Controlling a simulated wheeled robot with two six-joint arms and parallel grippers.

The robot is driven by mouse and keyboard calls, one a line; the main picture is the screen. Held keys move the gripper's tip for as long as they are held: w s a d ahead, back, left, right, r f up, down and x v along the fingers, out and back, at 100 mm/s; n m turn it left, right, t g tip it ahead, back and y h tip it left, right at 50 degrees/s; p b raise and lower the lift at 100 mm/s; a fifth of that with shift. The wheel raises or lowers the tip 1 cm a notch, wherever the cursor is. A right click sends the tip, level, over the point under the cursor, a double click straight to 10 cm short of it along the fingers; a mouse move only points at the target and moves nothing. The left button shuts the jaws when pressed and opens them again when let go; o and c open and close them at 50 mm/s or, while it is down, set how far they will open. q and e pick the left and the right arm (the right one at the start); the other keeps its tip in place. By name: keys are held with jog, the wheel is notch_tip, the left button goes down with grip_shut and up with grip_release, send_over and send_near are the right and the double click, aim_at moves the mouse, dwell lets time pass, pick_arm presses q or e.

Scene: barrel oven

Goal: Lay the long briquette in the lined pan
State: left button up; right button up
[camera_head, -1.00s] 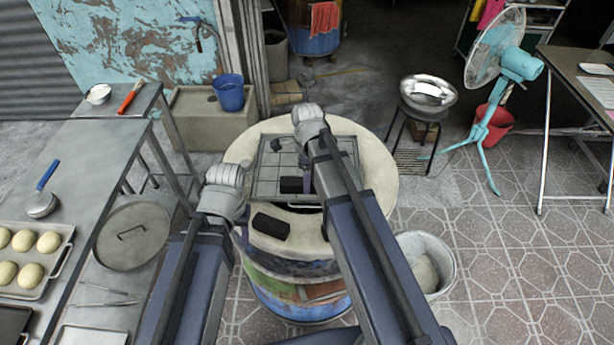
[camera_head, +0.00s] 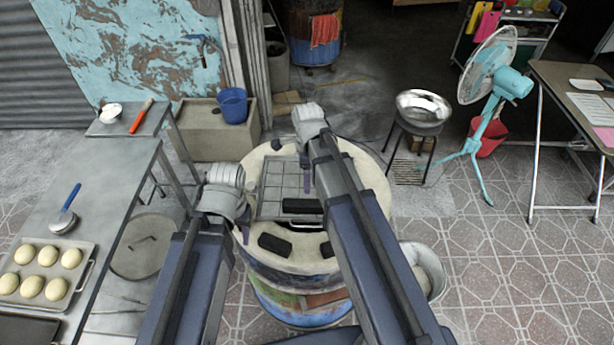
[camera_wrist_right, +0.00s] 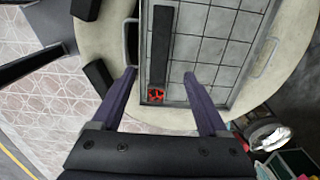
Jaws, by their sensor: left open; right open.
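The long black briquette (camera_head: 302,205) lies in the grid-lined pan (camera_head: 279,185) on top of the barrel oven, along the pan's near side. In the right wrist view the briquette (camera_wrist_right: 161,45) lies beside the handle-side wall, parallel to it, with a red patch at its near end. My right gripper (camera_wrist_right: 163,88) is open, its purple fingers spread either side of that end, holding nothing. In the head view its arm hides part of the pan (camera_wrist_right: 205,55). My left gripper (camera_head: 246,236) is open and empty by the oven's left rim; its fingers are mostly hidden.
Another black briquette (camera_head: 275,244) lies on the oven's pale rim (camera_head: 372,190), and one (camera_head: 326,250) is partly behind my right arm. A table with a bun tray (camera_head: 45,270) stands left. A metal bowl on a stand (camera_head: 422,110) and a fan (camera_head: 490,75) stand right.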

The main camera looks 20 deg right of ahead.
jog(key=s+a+n, duration=0.5)
jog(key=s+n, duration=0.2)
jog(key=n, duration=0.5)
jog(key=s+a+n+h, duration=0.1)
jog(key=s+a+n, duration=0.4)
jog(key=n, duration=0.8)
jog(key=shift+s+a, duration=0.25)
jog(key=shift+s, duration=0.9)
jog(key=shift+a, duration=0.1)
